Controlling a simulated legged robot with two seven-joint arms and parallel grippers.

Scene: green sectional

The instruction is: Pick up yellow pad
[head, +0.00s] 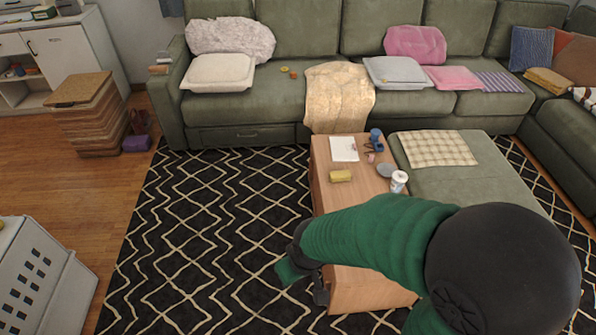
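A small yellow pad (341,175) lies on the wooden coffee table (352,290), near the left edge of its top. My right arm comes in from the lower right in a green sleeve and covers the near part of the table. My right gripper (305,284) is left of the table's near end, over the rug and well short of the pad. It is small and partly hidden by its own wrist, so I cannot tell if it is open or shut. My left gripper is not in view.
A white paper (344,149), a blue mug (375,135) and a white cup (398,182) are on the table. A green ottoman (450,180) adjoins its right side. The patterned rug (220,220) to the left is clear. A white crate (40,280) stands lower left.

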